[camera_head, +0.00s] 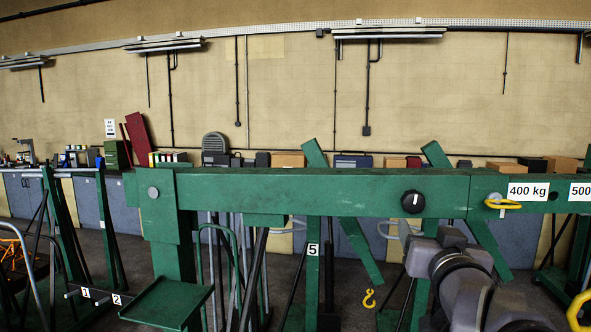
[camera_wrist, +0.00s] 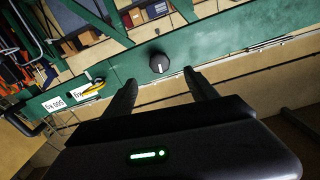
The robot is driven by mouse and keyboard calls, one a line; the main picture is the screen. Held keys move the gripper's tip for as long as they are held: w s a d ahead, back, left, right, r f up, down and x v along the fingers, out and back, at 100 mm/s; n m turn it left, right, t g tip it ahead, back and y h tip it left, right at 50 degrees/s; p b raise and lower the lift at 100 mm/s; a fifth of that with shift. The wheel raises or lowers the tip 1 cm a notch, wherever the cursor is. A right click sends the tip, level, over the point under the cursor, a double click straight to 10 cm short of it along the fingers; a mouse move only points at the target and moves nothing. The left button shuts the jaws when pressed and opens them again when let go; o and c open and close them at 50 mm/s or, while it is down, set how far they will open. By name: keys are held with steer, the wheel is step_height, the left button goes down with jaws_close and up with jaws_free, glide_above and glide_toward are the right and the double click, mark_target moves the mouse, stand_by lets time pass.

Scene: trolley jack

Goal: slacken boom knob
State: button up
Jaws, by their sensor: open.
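The boom knob (camera_head: 413,201) is a round black knob with a white mark, on the face of the green boom (camera_head: 330,190). It also shows in the wrist view (camera_wrist: 159,63), just beyond and between the fingertips. My gripper (camera_wrist: 160,85) is open and empty, its two dark fingers on either side of the knob's line, apart from it as far as I can tell. In the head view my arm (camera_head: 455,265) is below and right of the knob; the fingers are hard to make out there.
A yellow-handled pin (camera_head: 502,204) sits in the boom right of the knob, near the 400 kg label (camera_head: 528,192). A yellow hook (camera_head: 369,299) hangs below. Green posts and slanted beams stand behind the boom. Cabinets (camera_head: 60,195) line the wall.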

mark_target(414, 206)
steer(key=p+x, duration=0.1)
steer(key=x, duration=0.4)
steer(key=p+x, duration=0.1)
steer(key=x, duration=0.4)
steer(key=p+x, duration=0.2)
steer(key=x, duration=0.3)
steer(key=shift+w+d+r, duration=0.25)
steer(key=shift+w+d, duration=0.05)
steer(key=shift+w, duration=0.05)
steer(key=shift+s, duration=0.1)
steer(key=shift+c, duration=1.1)
steer(key=c, duration=1.2)
steer(key=shift+o, duration=0.3)
steer(key=shift+b, duration=0.3)
